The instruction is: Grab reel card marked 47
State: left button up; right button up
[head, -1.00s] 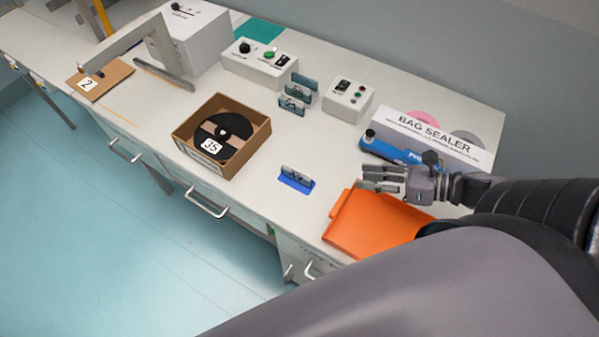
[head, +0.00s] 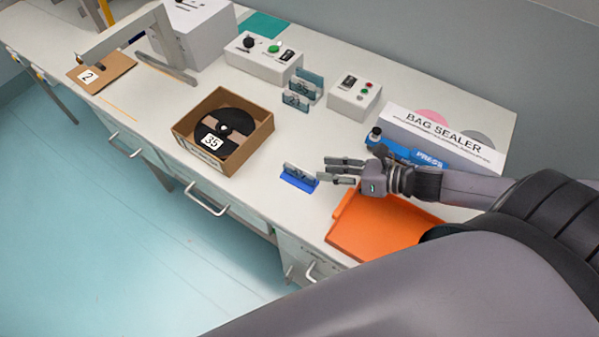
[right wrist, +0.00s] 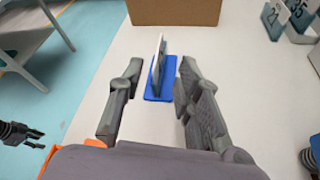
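A thin grey card stands upright in a small blue holder (head: 297,183) on the bench; its number is too small to read for certain. In the right wrist view the card (right wrist: 158,62) is seen nearly edge-on, in the blue holder (right wrist: 154,93). My right gripper (head: 325,170) is open just right of the card. In its wrist view the spread fingers (right wrist: 161,72) point at the card, which lies ahead between their tips, apart from both. My left gripper (right wrist: 34,138) shows small at the left edge of the wrist view, fingers apart and empty.
An orange tray (head: 372,235) lies below my right gripper. A cardboard box (head: 252,148) holds a black reel marked 35 (head: 232,121). Several other cards (head: 296,101) stand farther back, near a control box (head: 355,98).

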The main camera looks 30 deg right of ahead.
aim_at(296, 167)
jog(key=shift+p+x, duration=0.65)
jog(key=shift+x, duration=2.05)
jog(key=shift+w+a+f, duration=0.25)
jog(key=shift+w+a, duration=0.05)
jog(key=shift+w, duration=0.1)
grip_shut()
